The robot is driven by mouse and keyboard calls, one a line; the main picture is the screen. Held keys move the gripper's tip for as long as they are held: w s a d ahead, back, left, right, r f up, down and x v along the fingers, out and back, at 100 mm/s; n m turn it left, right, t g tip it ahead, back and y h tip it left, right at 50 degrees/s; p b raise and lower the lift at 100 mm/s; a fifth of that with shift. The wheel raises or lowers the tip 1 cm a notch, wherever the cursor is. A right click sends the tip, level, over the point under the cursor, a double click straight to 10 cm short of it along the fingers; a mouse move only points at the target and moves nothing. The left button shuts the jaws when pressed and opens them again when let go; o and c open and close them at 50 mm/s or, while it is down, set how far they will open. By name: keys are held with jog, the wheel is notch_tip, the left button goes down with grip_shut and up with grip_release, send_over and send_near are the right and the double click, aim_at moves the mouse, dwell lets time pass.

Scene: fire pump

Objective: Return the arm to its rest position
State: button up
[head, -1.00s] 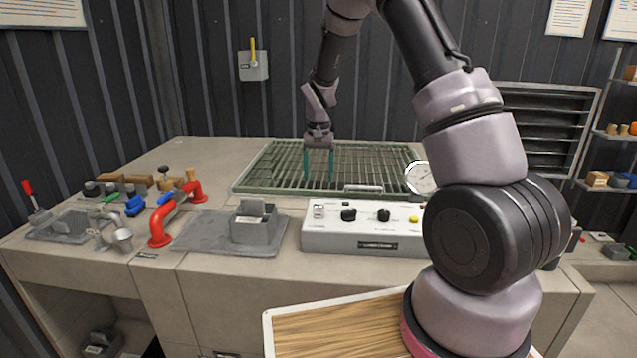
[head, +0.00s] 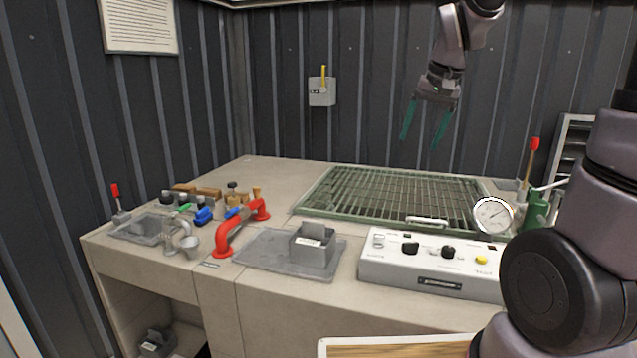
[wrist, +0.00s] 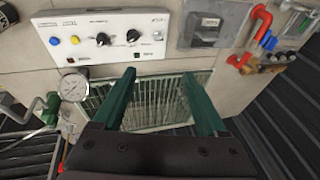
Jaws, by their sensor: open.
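My gripper (head: 423,124) is raised in the air above the far part of the bench, in front of the dark corrugated wall. Its two green fingers are apart and nothing is between them. In the wrist view the open fingers (wrist: 158,100) point down over the green grate (wrist: 152,103), with the control panel (wrist: 108,36) beyond. My arm bends from the right edge of the head view up out of the picture and back down to the gripper.
On the bench are the green grate (head: 395,196), the control panel (head: 432,267), a round gauge (head: 492,215), a red pipe (head: 238,229) and a grey block (head: 313,247). A red-tipped lever (head: 533,150) stands at right. A yellow-handled wall box (head: 321,91) hangs behind. The air around the gripper is clear.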

jog(key=s+r+t, duration=0.1)
jog(key=s+r, duration=0.2)
jog(key=s, duration=0.5)
jog(key=s+d+r+t, duration=0.1)
jog(key=s+r+t, duration=0.1)
jog(key=s, duration=0.6)
jog(key=shift+d+r+t, duration=0.3)
jog(key=shift+r, duration=0.15)
jog(key=shift+s, duration=0.1)
